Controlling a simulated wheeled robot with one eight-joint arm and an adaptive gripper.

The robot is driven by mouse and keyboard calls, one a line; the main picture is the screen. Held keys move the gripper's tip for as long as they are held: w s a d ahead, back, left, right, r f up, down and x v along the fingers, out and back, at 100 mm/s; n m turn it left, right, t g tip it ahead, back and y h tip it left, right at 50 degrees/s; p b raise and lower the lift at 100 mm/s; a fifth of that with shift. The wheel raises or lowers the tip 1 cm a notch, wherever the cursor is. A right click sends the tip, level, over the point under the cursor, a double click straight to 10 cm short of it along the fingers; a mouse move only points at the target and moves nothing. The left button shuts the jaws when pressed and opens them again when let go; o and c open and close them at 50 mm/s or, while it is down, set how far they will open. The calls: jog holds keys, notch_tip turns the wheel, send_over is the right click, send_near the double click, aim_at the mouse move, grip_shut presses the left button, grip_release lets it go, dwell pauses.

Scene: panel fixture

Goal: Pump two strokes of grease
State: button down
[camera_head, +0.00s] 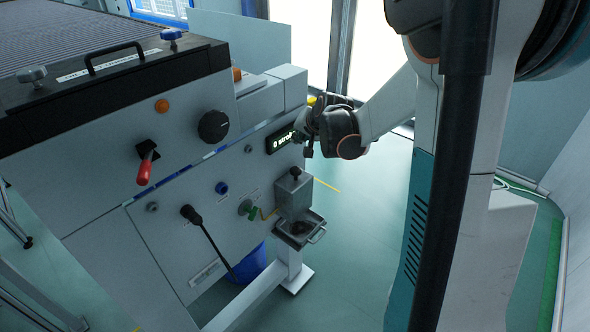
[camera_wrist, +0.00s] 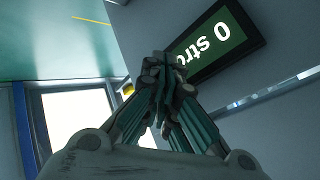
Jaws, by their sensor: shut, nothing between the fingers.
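A grey metal box (camera_head: 294,195) with a small dark knob (camera_head: 295,172) on top stands out from the panel's lower right; it looks like the grease pump, but I cannot be sure. A shallow tray (camera_head: 318,221) with a wire handle sits below it. Above it, a dark display (camera_head: 281,141) shows green-white text starting "0 stro"; the rest is hidden by my gripper. The display (camera_wrist: 222,40) is large in the wrist view. My gripper (camera_head: 308,150) is in front of the display's right end, above the box. Its fingers (camera_wrist: 163,65) are shut and empty.
The panel carries a red-handled lever (camera_head: 145,168), a black dial (camera_head: 213,126), an orange button (camera_head: 162,105), a blue knob (camera_head: 221,187) and a black handle with a cable (camera_head: 191,214). A blue bin (camera_head: 247,264) is below. Floor right of the panel is clear.

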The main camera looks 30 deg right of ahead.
aim_at(299, 169)
notch_tip(299, 169, down, 9)
jog(key=b, duration=0.6)
jog(key=shift+r, duration=0.1)
dwell(1.3)
jog(key=shift+f+b, duration=0.45)
jog(key=shift+b, duration=0.15)
jog(key=shift+f+b, duration=0.6)
jog(key=shift+f, duration=0.6)
dwell(1.2)
dwell(0.3)
jog(key=shift+r+p, duration=1.2)
jog(key=shift+r, duration=0.5)
jog(key=shift+r+p, duration=1.75)
jog(key=shift+r, duration=0.7)
